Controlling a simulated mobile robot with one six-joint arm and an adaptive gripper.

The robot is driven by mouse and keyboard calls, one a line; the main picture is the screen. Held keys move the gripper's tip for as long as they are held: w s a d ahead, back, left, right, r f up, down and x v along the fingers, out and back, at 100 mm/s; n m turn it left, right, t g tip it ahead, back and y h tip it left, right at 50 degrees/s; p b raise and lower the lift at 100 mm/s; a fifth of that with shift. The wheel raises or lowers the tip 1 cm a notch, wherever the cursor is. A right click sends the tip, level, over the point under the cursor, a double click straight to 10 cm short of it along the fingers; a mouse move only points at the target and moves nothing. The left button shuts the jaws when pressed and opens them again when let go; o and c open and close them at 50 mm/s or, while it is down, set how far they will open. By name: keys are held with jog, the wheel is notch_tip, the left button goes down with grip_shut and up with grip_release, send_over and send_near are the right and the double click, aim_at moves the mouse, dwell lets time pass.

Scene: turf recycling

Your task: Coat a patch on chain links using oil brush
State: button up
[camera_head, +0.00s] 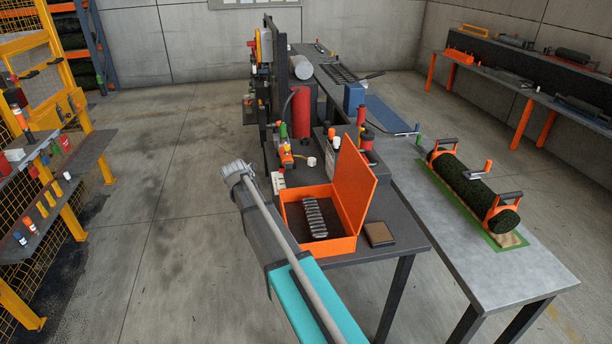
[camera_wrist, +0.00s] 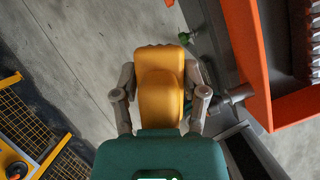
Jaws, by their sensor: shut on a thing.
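The chain links (camera_head: 315,217) lie as a dark grey, ribbed strip inside an open orange box (camera_head: 348,246). Part of the links (camera_wrist: 315,55) also shows at the right edge of the wrist view, past the box wall (camera_wrist: 245,45). My gripper (camera_wrist: 160,78) is shut on a yellow, rounded object (camera_wrist: 158,95), one finger on each side. It may be the oil brush's handle; no bristles can be seen. The gripper is left of the box, apart from the links, and the yellow object does not show in the head view.
The box lid (camera_head: 354,185) stands raised at the right. A brown block (camera_head: 379,234) lies beside the box on the table. Bottles and a red cylinder (camera_head: 300,112) stand behind it. A yellow rack (camera_head: 62,190) is at far left, with open floor (camera_head: 160,200) between.

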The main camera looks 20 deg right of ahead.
jog(key=d+r+m+p, duration=0.2)
jog(key=d, duration=0.9)
jog(key=d+r+m+g+h+p, duration=0.1)
jog(key=d+r+m+p, duration=0.1)
jog(key=d, duration=1)
jog(key=shift+w+r+m+p, duration=0.3)
jog(key=shift+r+p, duration=0.1)
